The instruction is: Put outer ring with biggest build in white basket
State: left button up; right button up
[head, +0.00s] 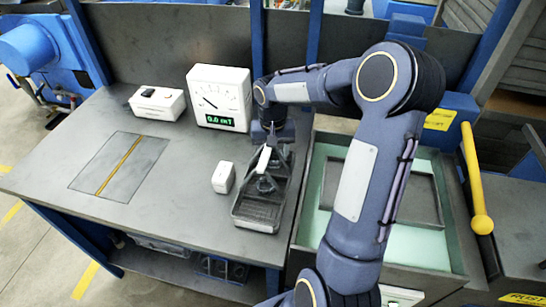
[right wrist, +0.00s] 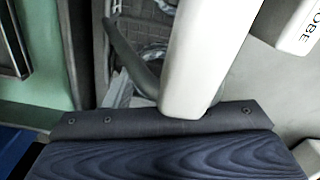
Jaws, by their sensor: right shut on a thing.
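My right gripper (head: 268,165) is over a dark tray (head: 257,222) at the right side of the grey table, pointing down. It is shut on a white, bar-like piece (head: 263,160). This white piece (right wrist: 205,60) also shows large in the right wrist view, in front of the gripper's dark body. Behind it, the tray's ridged floor (right wrist: 150,60) and some shiny metal shapes (right wrist: 120,90) show in part. I cannot make out a whole outer ring or its build-up. No white basket is clearly seen. My left gripper is not in view.
A white gauge box (head: 220,97) with a green display reading about 0.0 and a white box (head: 157,103) stand at the back. A small white block (head: 223,177) stands left of the tray. A pale green recessed bay (head: 310,195) lies right.

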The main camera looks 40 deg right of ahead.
jog(key=shift+f, duration=1)
jog(key=shift+f, duration=0.15)
jog(key=o, duration=0.9)
